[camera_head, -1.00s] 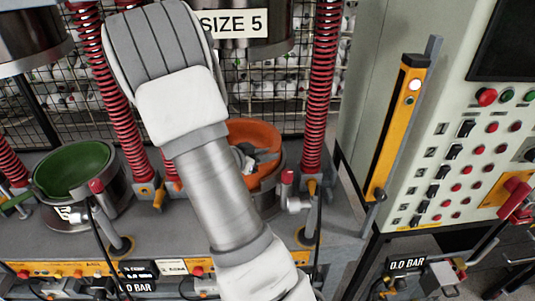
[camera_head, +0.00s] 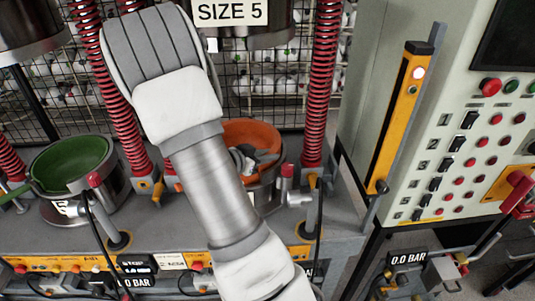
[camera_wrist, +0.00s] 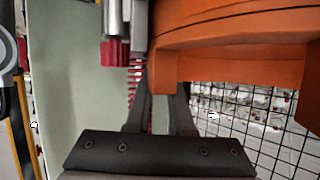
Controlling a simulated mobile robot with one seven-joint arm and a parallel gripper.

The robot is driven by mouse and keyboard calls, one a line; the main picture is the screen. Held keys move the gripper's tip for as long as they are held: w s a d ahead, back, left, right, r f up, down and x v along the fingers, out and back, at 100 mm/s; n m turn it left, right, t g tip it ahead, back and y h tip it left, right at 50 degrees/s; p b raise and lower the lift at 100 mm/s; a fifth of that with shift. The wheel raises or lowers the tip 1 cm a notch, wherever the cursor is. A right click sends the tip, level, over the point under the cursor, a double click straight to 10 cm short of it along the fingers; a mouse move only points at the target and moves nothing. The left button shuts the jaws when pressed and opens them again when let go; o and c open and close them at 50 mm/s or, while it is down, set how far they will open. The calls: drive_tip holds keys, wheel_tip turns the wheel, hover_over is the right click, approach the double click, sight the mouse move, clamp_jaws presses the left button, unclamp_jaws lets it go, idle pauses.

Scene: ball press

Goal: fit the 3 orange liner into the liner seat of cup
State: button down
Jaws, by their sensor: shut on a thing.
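The orange liner (camera_head: 262,137) is at the middle press in the head view, at the mouth of the metal cup (camera_head: 265,192). Its near left part is hidden behind my arm. My gripper (camera_head: 247,160) is at the liner's inner side, partly hidden by my wrist. I cannot tell whether the liner is fully down in the seat.
A green liner (camera_head: 75,160) sits in another metal cup to the left. Red springs (camera_head: 325,80) on posts flank the middle press, with a plate marked SIZE 5 (camera_head: 232,12) above. The control cabinet (camera_head: 480,130) stands at right. Red-capped fittings (camera_head: 287,170) stick up beside the cup.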

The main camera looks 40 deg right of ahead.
drive_tip(key=shift+f, duration=0.25)
idle(0.3)
drive_tip(key=shift+f+b, duration=0.35)
drive_tip(key=c, duration=0.7)
unclamp_jaws()
drive_tip(key=shift+s+f, duration=0.15)
drive_tip(key=shift+s, duration=0.05)
drive_tip(key=shift+a, duration=0.2)
drive_tip(key=shift+a+p, duration=1.2)
drive_tip(key=shift+a, duration=2)
drive_tip(key=shift+s+a, duration=0.15)
drive_tip(key=shift+a, duration=0.45)
drive_tip(key=shift+d, duration=0.15)
